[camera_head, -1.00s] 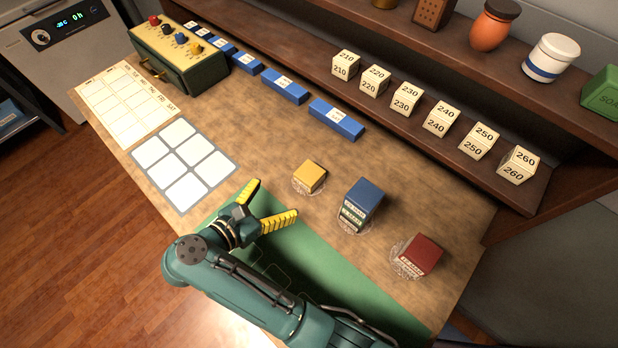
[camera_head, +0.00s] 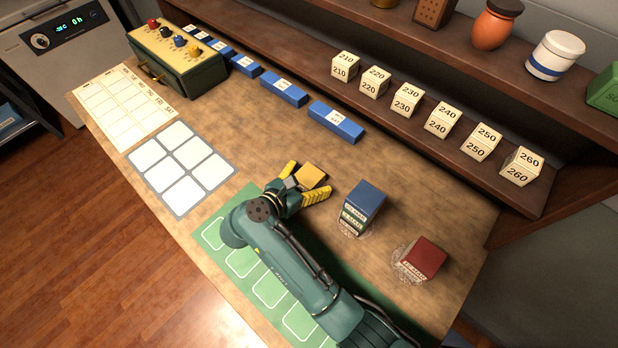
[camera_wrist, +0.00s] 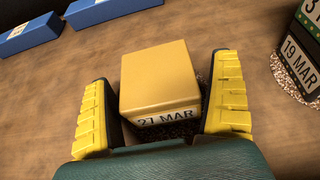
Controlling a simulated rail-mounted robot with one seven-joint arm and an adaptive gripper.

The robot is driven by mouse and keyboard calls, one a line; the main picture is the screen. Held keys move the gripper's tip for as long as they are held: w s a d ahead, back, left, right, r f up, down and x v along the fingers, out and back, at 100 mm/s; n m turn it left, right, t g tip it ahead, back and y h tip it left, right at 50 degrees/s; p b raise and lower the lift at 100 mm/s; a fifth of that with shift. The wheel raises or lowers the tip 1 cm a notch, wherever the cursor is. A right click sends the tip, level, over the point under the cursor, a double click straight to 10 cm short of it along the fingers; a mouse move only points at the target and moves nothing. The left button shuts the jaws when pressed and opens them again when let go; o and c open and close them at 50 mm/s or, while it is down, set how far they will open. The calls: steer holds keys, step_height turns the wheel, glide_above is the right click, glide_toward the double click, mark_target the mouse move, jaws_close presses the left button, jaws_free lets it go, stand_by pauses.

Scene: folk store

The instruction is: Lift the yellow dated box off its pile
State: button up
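The yellow box (camera_head: 313,175) stands on the wooden counter. In the wrist view the yellow box (camera_wrist: 160,80) shows a label that reads about "21 MAR", with dark speckled matter around its base. My gripper (camera_head: 304,183) is at the box, with its yellow fingers spread. In the wrist view the gripper (camera_wrist: 165,105) has one finger on each side of the box.
A blue-topped stack (camera_head: 364,202) and a red box (camera_head: 427,258) stand to the right. Blue blocks (camera_head: 335,122) lie behind. Numbered white cubes (camera_head: 408,99) line the shelf. A green mat (camera_head: 270,285) lies under my arm, and a white-celled grid (camera_head: 183,168) lies left.

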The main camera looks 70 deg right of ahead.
steer(key=c, duration=1.2)
